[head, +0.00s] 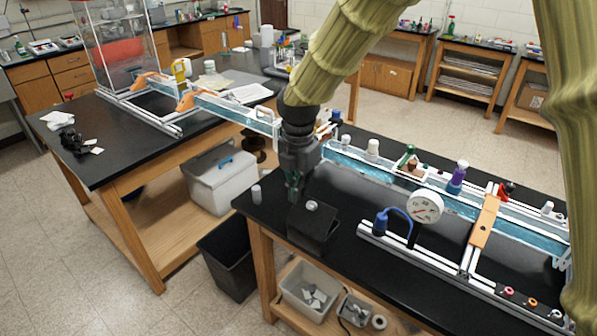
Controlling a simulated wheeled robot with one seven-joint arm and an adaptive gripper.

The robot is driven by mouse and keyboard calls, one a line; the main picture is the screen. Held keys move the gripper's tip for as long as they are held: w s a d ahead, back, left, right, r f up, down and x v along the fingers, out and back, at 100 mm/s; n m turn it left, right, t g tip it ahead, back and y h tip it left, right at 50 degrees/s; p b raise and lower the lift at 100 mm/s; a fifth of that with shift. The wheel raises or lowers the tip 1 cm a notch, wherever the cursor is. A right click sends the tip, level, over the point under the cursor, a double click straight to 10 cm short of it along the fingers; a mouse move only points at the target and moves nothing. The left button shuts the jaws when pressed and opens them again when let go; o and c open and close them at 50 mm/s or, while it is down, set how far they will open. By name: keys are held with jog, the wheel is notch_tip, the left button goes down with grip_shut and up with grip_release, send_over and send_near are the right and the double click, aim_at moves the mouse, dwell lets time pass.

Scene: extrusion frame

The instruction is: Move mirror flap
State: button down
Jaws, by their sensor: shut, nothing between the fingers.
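My gripper (292,198) is shut and empty. It points down over the left end of the near black bench, beside the extrusion frame (420,255). A black box-like piece (310,236) with a pale round knob (312,206) on top stands at the bench edge, just right of and below my fingertips. I cannot tell whether they touch. No part is clearly recognisable as a mirror flap, and I cannot tell whether the black piece is it. My arm hides part of the frame behind the gripper.
A round gauge (425,207), a blue-handled part (381,222) and an orange bracket (484,221) stand along the frame. Small bottles, one purple (457,180), line its back. A small grey cylinder (256,194) stands left of my gripper. A gap separates the far bench (110,165).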

notch_tip(320, 180, down, 6)
jog(key=w+d+p, duration=0.1)
jog(key=w+p, duration=0.1)
jog(key=shift+d+p, duration=0.25)
jog(key=shift+p, duration=0.1)
jog(key=shift+w, duration=0.1)
jog(key=shift+d, duration=0.15)
